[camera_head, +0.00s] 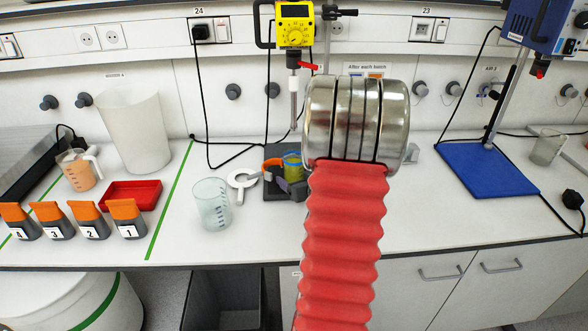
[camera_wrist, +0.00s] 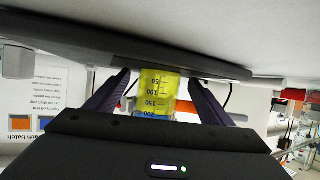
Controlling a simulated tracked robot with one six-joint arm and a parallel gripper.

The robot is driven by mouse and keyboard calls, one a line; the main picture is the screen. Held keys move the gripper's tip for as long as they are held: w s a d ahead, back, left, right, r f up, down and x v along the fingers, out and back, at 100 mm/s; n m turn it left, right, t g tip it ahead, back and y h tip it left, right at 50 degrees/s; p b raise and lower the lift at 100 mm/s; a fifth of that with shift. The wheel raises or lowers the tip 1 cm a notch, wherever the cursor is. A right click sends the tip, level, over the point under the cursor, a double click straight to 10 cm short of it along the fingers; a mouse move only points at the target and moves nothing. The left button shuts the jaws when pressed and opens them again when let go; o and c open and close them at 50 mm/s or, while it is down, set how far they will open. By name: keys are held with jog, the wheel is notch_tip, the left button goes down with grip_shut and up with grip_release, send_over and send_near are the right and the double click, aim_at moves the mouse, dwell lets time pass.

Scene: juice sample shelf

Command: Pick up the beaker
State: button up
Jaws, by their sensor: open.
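A beaker (camera_wrist: 160,88) with yellow-green contents and dark graduation marks stands between the fingers of my gripper (camera_wrist: 156,80) in the wrist view, which is upside down. The two dark purple fingers are open, one on each side, with gaps visible between them and the glass. In the head view the beaker (camera_head: 293,160) stands on the dark stand base below the yellow stirrer. My gripper (camera_head: 288,184) is in front of it there, partly hidden by my arm. The beaker's lower front is hidden in that view.
The yellow stirrer (camera_head: 295,28) hangs above, its shaft close by. A red tray (camera_head: 132,195) and numbered boxes are farther left. A blue stand base (camera_head: 487,169) is at right.

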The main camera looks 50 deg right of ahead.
jog(key=shift+c, duration=0.4)
jog(key=c, duration=1.3)
jog(key=shift+s+a+r, duration=0.1)
jog(key=shift+r, duration=0.15)
jog(key=shift+s+a+r, duration=0.55)
jog(key=shift+a+r, duration=0.05)
jog(key=shift+r, duration=0.1)
jog(key=s+a+r, duration=0.6)
jog(key=s+a, duration=0.1)
jog(key=a, duration=0.2)
jog(key=shift+s, duration=0.4)
jog(key=shift+r, duration=0.1)
dwell(0.7)
